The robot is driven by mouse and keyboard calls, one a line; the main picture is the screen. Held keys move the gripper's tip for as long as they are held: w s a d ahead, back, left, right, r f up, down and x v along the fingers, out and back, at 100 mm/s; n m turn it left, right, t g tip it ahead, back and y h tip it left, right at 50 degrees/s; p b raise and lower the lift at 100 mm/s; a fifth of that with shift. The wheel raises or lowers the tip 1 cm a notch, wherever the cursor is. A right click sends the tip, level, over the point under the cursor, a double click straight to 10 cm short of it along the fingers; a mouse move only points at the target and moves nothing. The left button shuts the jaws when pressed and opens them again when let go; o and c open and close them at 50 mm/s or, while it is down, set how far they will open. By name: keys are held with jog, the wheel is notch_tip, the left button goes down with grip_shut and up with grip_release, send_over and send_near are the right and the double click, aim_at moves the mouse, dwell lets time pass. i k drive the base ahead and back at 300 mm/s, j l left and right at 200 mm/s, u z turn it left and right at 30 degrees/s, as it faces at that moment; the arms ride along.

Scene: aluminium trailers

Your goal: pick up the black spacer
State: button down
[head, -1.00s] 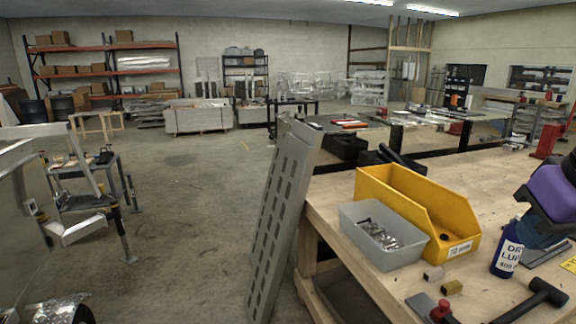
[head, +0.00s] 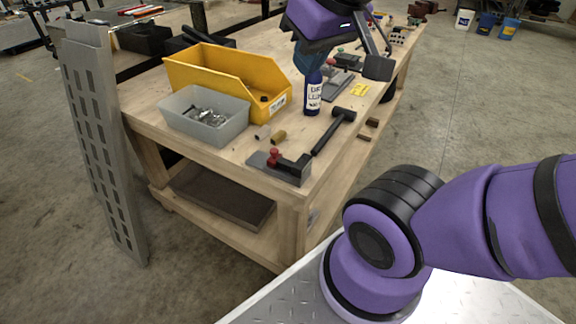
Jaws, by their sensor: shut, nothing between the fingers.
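A small black round piece, which looks like the black spacer (head: 264,98), lies inside the yellow bin (head: 205,72) near its low front end. Its exact shape is too small to tell. My gripper (head: 311,70) is at the top of the head view, pointing down over the bench to the right of the bin. It is shut and empty, apart from the spacer. Its fingertips appear just above or behind the top of the blue lube bottle (head: 313,97); I cannot tell whether they touch.
A grey bin (head: 180,117) of metal parts stands before the yellow one. A brass piece (head: 279,137), a grey piece (head: 262,132), a red-knobbed clamp (head: 281,166) and a black hammer (head: 333,131) lie on the wooden bench (head: 225,155). A slotted metal panel (head: 100,130) leans at its left.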

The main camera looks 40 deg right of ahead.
aim_at(286, 164)
jog(key=k+l+u, duration=0.1)
jog(key=k+l, duration=0.35)
jog(key=l, duration=0.2)
jog(key=k+l, duration=0.45)
jog(key=l, duration=0.15)
jog(key=u, duration=0.05)
